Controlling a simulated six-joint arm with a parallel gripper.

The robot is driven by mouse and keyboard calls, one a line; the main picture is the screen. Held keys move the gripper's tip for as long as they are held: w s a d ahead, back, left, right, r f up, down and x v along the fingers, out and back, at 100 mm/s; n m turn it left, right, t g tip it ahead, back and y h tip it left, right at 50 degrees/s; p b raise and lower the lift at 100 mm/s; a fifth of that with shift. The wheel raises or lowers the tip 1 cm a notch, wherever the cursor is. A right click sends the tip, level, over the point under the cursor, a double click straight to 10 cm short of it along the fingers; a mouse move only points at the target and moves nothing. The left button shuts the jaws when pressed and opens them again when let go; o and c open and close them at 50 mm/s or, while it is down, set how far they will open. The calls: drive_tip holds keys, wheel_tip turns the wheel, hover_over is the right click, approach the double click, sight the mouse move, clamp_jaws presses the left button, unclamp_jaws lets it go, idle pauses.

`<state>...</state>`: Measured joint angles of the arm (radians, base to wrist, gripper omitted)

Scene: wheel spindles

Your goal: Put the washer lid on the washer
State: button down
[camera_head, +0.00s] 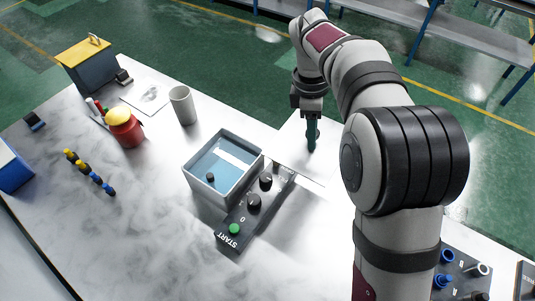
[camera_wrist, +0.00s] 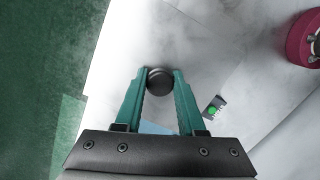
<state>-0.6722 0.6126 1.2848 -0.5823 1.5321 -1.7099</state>
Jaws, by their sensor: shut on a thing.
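My gripper (camera_head: 311,150) is right of and beyond the washer, pointing down. In the wrist view its green fingers (camera_wrist: 159,82) are shut on a black round knob (camera_wrist: 159,84). The pale plate under the fingers appears to be the washer lid (camera_head: 322,165); its outline is hard to separate from the white table.
A red and yellow container (camera_head: 125,128), a white cup (camera_head: 183,105) and a blue-yellow case (camera_head: 88,65) stand at the left. Blue and yellow pegs (camera_head: 90,172) lie near them. A panel with blue and grey parts (camera_head: 455,275) is at bottom right. The table (camera_head: 150,230) is clear left of the panel.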

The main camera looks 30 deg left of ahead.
drive_tip(key=s+a+r, duration=0.1)
drive_tip(key=s+a, duration=0.4)
drive_tip(key=a, duration=0.4)
drive_tip(key=s+a+f, duration=0.5)
drive_tip(key=a+f, duration=0.4)
drive_tip(key=f, duration=0.1)
drive_tip(key=shift+a, duration=0.35)
drive_tip(key=c, duration=0.5)
unclamp_jaws()
drive_tip(key=shift+f, duration=0.15)
